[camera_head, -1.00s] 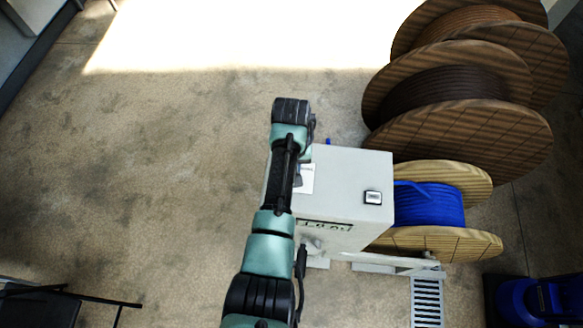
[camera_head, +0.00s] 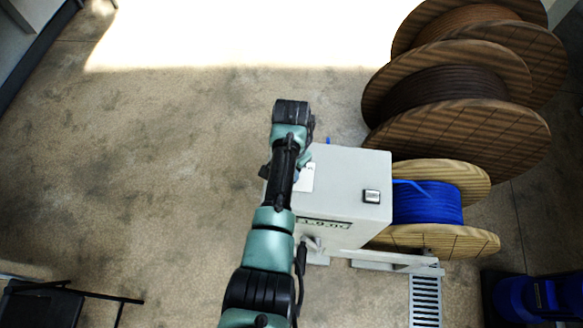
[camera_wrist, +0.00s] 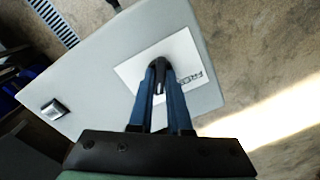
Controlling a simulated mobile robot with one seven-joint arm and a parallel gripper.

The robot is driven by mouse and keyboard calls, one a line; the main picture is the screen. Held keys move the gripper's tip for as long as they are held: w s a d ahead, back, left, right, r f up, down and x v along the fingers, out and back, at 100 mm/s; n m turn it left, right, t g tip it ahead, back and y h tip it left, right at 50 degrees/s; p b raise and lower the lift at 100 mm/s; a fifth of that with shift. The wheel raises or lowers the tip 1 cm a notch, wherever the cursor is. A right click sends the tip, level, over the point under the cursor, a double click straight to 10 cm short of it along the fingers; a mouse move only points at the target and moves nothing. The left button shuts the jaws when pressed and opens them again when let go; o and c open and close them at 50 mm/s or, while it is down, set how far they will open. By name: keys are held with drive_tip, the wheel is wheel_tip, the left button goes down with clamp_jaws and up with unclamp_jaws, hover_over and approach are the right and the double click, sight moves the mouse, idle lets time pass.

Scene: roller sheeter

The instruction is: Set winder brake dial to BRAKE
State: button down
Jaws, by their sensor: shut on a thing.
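The winder's light grey box (camera_head: 350,175) stands right of my arm in the head view. It also fills much of the wrist view (camera_wrist: 85,75). A white label plate (camera_wrist: 190,50) on it shows the word FREE near its right edge; the BRAKE marking is not visible. My gripper (camera_wrist: 159,66) is shut on the small dark dial (camera_wrist: 159,88) at the plate, and its blue fingers cover most of it. The dial's pointing direction cannot be made out. In the head view my arm hides the dial and fingertips, and part of the plate (camera_head: 305,178) shows beside it.
A small switch (camera_head: 371,196) sits on the box top. A spool of blue cable (camera_head: 435,205) stands close right of the box, with large wooden reels (camera_head: 460,130) behind it. A floor grate (camera_head: 425,300) lies in front.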

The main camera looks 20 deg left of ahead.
drive_tip(key=shift+w, duration=0.1)
idle(0.5)
drive_tip(key=c, duration=0.9)
unclamp_jaws()
drive_tip(key=shift+o, duration=0.2)
drive_tip(key=shift+r, duration=0.1)
wheel_tip(320, 180, up, 13)
drive_tip(key=b, duration=0.1)
